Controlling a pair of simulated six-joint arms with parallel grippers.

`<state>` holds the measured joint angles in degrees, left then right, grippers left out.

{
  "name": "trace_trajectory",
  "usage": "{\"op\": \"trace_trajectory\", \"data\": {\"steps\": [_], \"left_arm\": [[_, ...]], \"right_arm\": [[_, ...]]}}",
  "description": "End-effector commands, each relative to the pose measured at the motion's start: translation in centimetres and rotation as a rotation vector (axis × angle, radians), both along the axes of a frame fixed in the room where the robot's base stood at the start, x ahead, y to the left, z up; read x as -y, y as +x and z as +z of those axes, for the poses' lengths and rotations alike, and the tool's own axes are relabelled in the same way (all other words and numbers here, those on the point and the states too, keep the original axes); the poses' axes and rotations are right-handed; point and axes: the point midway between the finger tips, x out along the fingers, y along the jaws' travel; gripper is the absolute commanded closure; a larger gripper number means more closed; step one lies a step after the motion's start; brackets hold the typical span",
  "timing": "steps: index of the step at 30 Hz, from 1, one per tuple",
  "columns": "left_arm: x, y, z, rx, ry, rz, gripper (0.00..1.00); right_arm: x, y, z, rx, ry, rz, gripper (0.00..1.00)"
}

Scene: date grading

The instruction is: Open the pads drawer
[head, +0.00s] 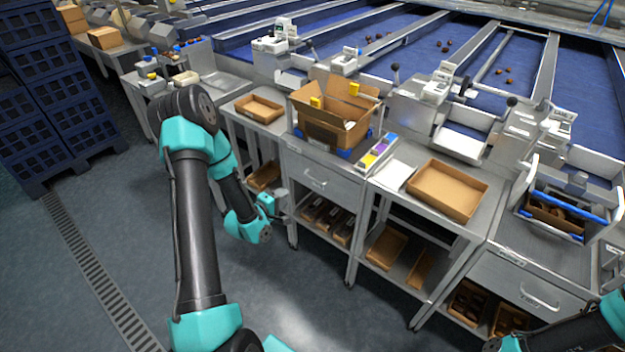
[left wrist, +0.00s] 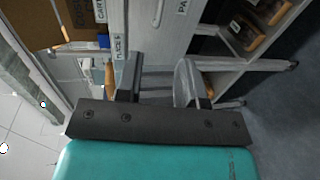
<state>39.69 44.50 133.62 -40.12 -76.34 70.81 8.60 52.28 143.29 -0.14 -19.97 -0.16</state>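The drawer under the cardboard box has a grey front (head: 338,186) with a bar handle (head: 315,183). It looks shut.
An open cardboard box (head: 330,132) stands above the drawer, with a shallow tray (head: 259,108) to its left. Another drawer with a handle (head: 540,297) is at the far right. Shelves below hold trays (head: 385,247). The floor (head: 280,290) in front is clear.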

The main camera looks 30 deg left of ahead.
Motion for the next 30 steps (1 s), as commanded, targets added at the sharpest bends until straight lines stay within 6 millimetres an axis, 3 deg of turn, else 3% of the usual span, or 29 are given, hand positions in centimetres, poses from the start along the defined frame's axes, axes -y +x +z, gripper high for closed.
{"op": "trace_trajectory", "data": {"steps": [14,30], "left_arm": [[0.2,1.0,-0.3,-0.002,0.002,-0.003,0.65],[0.9,9.3,-2.0,-0.002,0.003,-0.003,0.65]], "right_arm": [[0.0,0.0,0.0,0.000,0.000,0.000,1.00],[0.0,0.0,0.0,0.000,0.000,0.000,1.00]]}}
